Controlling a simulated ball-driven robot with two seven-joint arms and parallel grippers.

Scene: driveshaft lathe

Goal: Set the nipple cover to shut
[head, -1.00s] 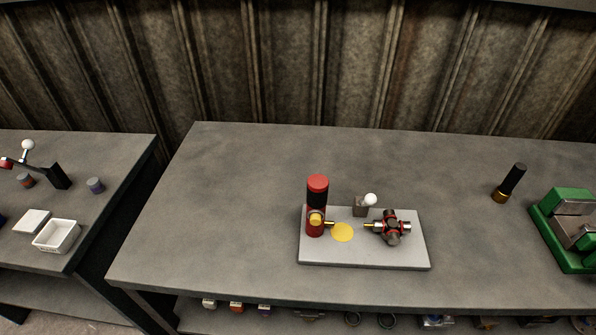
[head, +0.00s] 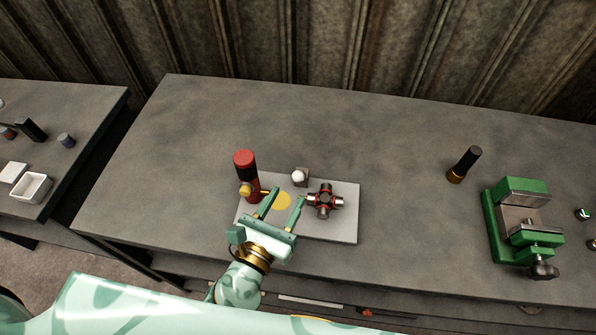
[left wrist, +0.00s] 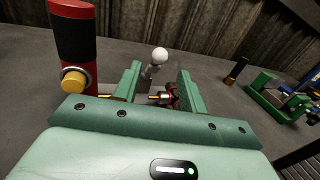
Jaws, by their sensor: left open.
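A pale plate (head: 343,225) on the bench bears a red and black cylinder (head: 246,172) with a yellow knob, a yellow disc (head: 283,201), a universal joint (head: 325,201) with red rings, and a small block with a white ball knob (head: 298,175). I cannot tell for sure which part is the nipple cover. My left gripper (head: 289,195) is open and empty above the plate, between cylinder and joint. In the left wrist view the white ball (left wrist: 160,54) shows just beyond and between the fingers, with the joint (left wrist: 168,97) partly hidden by the right finger.
A side bench at left holds a white box (head: 33,187). The bench (head: 390,130) behind the plate is clear up to the corrugated wall.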

